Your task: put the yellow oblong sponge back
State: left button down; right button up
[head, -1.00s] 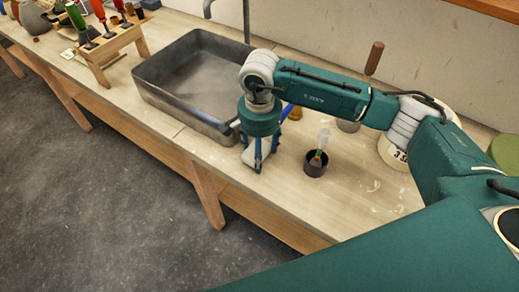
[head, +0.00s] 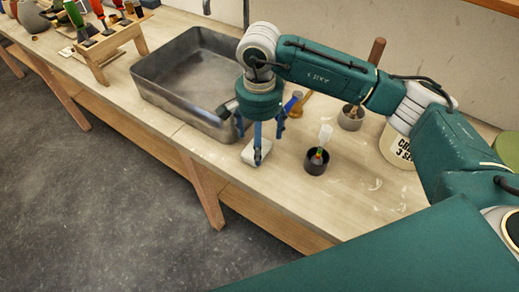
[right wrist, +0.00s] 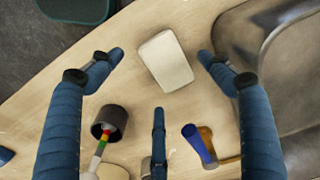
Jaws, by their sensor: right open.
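A pale cream oblong block (head: 262,152), likely the sponge though it looks hardly yellow, lies flat on the bench in front of the metal basin's near right corner. In the right wrist view the block (right wrist: 166,61) lies between the spread fingers, clear of them on both sides. My right gripper (head: 259,137) is above the block, pointing down, open and empty. In the right wrist view its three blue fingers (right wrist: 160,77) are spread wide. In the head view the fingers hide part of the block. My left gripper is not in view.
A grey metal basin (head: 153,93) stands left of the gripper. A dark cup (head: 314,168) with a brush-like tool stands close on the right. A blue-ended tool (right wrist: 194,140) lies nearby. A wooden tool rack (head: 105,44) is farther left. The bench's front edge is close.

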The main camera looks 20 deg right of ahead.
notch_tip(320, 180, up, 8)
jog(key=b, duration=0.1)
jog(key=shift+f+b, duration=0.15)
jog(key=shift+b, duration=0.2)
